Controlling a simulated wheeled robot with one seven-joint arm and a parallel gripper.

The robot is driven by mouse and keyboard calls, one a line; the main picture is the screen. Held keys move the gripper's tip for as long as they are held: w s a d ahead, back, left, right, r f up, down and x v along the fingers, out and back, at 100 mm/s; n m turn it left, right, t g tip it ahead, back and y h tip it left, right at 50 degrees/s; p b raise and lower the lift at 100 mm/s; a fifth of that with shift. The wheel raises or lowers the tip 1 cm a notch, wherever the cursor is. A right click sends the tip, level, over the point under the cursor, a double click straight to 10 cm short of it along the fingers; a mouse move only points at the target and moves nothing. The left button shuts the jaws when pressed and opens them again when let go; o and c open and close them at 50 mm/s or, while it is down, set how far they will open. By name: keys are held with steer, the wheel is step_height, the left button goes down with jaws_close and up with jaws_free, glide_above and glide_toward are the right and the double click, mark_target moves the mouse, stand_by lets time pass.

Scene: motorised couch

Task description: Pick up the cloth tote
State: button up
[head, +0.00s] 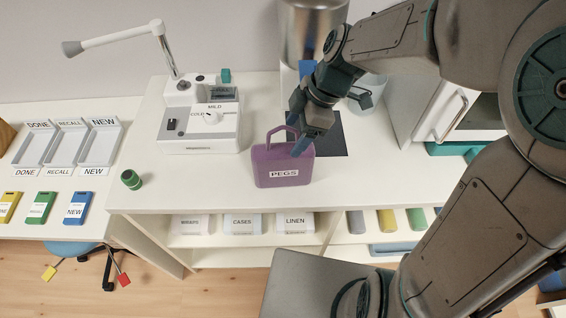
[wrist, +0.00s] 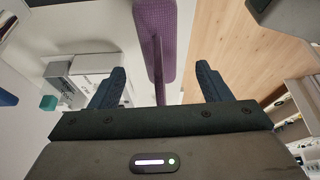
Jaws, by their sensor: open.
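The cloth tote is a purple bag (head: 283,165) labelled "PEGS" with a loop handle on top. It stands upright on the white counter in the head view. My gripper (head: 298,122) is just above and behind its right side, near the handle. In the wrist view the tote (wrist: 155,40) and its thin handle strip lie between the two blue-black fingers of my gripper (wrist: 160,85). The fingers are apart, with a gap on each side of the handle. In the head view my gripper partly hides the tote's upper right side.
A white machine (head: 200,125) with a dial and a lamp arm stands to the left. A green cylinder (head: 131,180) lies near the counter's left end. A metal cylinder (head: 305,35) stands behind my gripper. A white cabinet (head: 430,110) is at right. Counter in front of the tote is clear.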

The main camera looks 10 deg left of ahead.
mark_target(284, 148)
steer(key=shift+p+x, duration=0.6)
steer(key=shift+x, duration=1.85)
steer(key=shift+a, duration=0.1)
steer(key=c, duration=1.5)
